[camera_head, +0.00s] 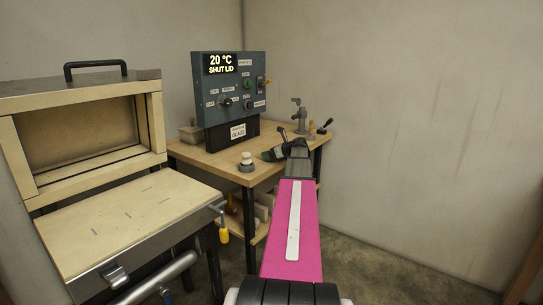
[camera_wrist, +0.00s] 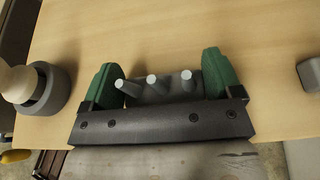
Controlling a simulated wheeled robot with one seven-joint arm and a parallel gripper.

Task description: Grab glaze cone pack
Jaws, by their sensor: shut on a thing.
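The glaze cone pack (camera_wrist: 168,94) is a small grey block with three pale grey cones standing up from it, the left one leaning. In the wrist view it sits between the two green finger pads of my gripper (camera_wrist: 160,74), which is shut on it. The dark front of the gripper hides its near side. In the head view my gripper (camera_head: 285,151) is low at the wooden table (camera_head: 212,158), near its front right part. The pack cannot be made out there. I cannot tell whether it still touches the table.
A grey round holder with a pale knob (camera_head: 246,163) stands left of my gripper; it also shows in the wrist view (camera_wrist: 36,86). A control box (camera_head: 232,88) reading "20 °C SHUT LID" stands behind. A metal fixture (camera_head: 299,118) is at the back. The kiln (camera_head: 130,215) is open at left.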

